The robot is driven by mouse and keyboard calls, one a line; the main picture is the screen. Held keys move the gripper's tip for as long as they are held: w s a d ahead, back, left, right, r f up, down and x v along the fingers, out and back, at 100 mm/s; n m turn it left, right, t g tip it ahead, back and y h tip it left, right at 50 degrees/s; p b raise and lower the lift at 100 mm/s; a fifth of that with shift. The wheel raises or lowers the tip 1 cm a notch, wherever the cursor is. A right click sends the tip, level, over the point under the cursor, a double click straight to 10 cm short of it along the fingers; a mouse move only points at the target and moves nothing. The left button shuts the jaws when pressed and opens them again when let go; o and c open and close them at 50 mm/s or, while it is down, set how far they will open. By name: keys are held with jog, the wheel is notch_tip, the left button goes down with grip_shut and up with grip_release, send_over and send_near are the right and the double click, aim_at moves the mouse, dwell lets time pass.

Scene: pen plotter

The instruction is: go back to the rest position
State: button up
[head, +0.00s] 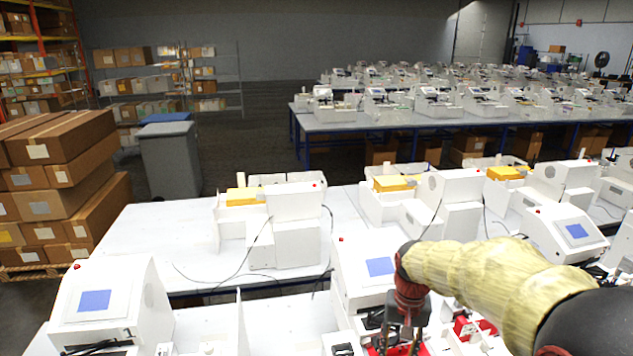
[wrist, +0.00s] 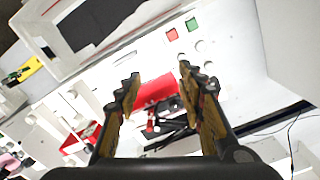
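My gripper (head: 398,338) is low at the bottom of the head view, right of the middle, over the front table's white equipment. The wrist view shows my gripper (wrist: 158,85) with its two fingers apart and nothing between the tips. Beyond the fingers lies a red block (wrist: 155,90) with dark parts beside it on a white surface. A red and a green square (wrist: 191,24) mark the white panel near the top. In the head view the yellow-sleeved arm is mine and hides part of the table.
White machines with blue screens (head: 95,301) and (head: 379,266) stand on the front table. More white machines (head: 297,203) with thin black cables stand on the table behind. Stacked cardboard boxes (head: 66,150) and a grey bin (head: 170,160) are at left. The second table's left end (head: 145,235) is clear.

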jog(key=s+n+t+b, duration=0.2)
jog(key=s+t+b, duration=0.3)
jog(key=s+b, duration=0.8)
jog(key=s, duration=0.8)
jog(key=shift+s+a+f+n+t, duration=0.15)
jog(key=shift+s+f+n+t, duration=0.15)
jog(key=shift+s+f+n, duration=0.1)
